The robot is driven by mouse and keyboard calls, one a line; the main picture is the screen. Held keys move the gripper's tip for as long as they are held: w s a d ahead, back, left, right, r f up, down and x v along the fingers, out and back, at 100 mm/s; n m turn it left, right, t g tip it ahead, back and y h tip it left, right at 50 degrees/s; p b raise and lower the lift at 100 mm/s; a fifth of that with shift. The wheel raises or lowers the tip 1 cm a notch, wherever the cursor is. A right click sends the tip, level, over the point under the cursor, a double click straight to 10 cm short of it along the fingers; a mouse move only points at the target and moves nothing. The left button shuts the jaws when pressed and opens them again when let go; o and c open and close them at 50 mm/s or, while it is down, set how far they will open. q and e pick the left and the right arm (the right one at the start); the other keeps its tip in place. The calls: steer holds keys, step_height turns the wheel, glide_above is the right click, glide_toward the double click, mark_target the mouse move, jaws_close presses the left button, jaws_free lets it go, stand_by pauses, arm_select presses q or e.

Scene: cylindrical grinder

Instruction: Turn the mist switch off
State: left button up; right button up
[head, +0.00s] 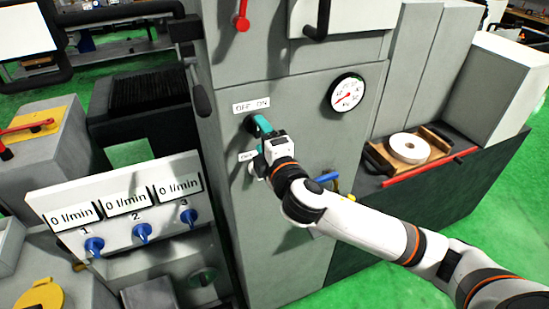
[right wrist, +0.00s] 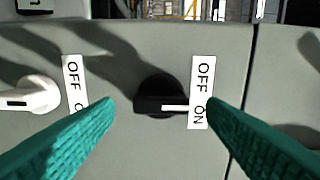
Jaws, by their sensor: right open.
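A black rotary switch (right wrist: 155,97) with a white pointer line sits on the grey cabinet front, below an OFF/ON label (head: 251,105). In the right wrist view its pointer touches this label (right wrist: 201,92) nearer the ON end. My right gripper (head: 257,123) is open, with teal fingers on either side of the black switch in the right wrist view (right wrist: 160,106). I cannot tell whether they touch it. In the head view the gripper hides most of the switch. A white switch (right wrist: 32,95) with its own label is beside it. No label readable here says mist.
A flow panel (head: 120,200) with blue knobs stands left of the cabinet. A round gauge (head: 346,92) is right of the switches. A red lever (head: 242,18) and a black handle (head: 322,20) are above. A grinding wheel (head: 409,148) lies at the right.

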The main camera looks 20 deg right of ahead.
steer(key=s+b, duration=0.2)
steer(key=s, duration=0.7)
steer(key=shift+s+d+b, duration=0.2)
steer(key=shift+b, duration=0.2)
steer(key=shift+f, duration=0.1)
